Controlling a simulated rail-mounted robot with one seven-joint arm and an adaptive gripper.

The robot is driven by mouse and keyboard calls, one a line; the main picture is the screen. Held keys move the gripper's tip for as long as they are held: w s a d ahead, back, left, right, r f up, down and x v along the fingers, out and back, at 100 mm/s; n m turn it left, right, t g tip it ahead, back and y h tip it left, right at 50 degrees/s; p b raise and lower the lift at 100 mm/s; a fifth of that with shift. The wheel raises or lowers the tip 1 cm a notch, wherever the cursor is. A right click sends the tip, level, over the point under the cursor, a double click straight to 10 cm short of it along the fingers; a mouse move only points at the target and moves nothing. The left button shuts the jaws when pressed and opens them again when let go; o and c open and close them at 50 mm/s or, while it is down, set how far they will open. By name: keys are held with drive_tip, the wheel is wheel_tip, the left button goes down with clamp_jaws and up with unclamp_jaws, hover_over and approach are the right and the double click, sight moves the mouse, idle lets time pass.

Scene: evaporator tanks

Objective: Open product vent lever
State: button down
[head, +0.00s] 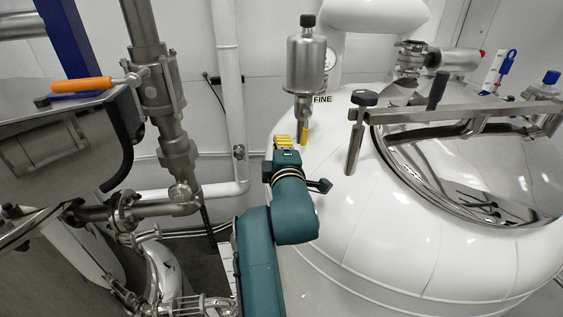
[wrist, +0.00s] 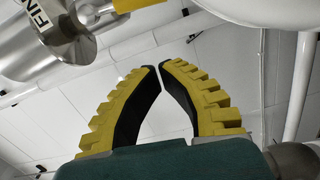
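A short yellow lever (head: 304,134) hangs below the steel vent canister (head: 306,65) on top of the white tank; I take it to be the product vent lever. In the wrist view, part of a yellow handle (wrist: 134,4) shows at the top edge, beside a shiny steel body (wrist: 45,40). My gripper (head: 284,141) is just left of the lever in the head view, apart from it as far as I can tell. In the wrist view, my gripper's yellow-padded fingers (wrist: 160,67) curve together with their tips almost touching and nothing between them.
The white tank (head: 400,240) carries a hinged steel hatch (head: 470,165) with a bar and black knobs to the right. An orange handle (head: 81,84) and steel piping (head: 165,100) stand to the left. A white vertical pipe (head: 228,90) rises behind.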

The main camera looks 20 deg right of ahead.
sight(306, 128)
drive_tip(key=c, duration=1.8)
unclamp_jaws()
drive_tip(key=b+v, duration=0.2)
drive_tip(key=v, duration=0.6)
drive_tip(key=shift+s+d+f, duration=0.25)
drive_tip(key=shift+d, duration=0.05)
drive_tip(key=shift+s+a+r+b, duration=0.15)
drive_tip(key=shift+a+r+b, duration=0.2)
drive_tip(key=shift+a+b, duration=0.1)
clamp_jaws()
drive_tip(key=w+d+p, duration=0.1)
drive_tip(key=w, duration=0.2)
drive_tip(key=w+d+p, duration=0.2)
drive_tip(key=w, duration=0.1)
drive_tip(key=w+d+p, duration=0.2)
drive_tip(key=w, duration=0.1)
drive_tip(key=shift+w+d, duration=0.25)
drive_tip(key=shift+w, duration=0.15)
drive_tip(key=shift+d+f, duration=0.25)
drive_tip(key=shift+d, duration=0.05)
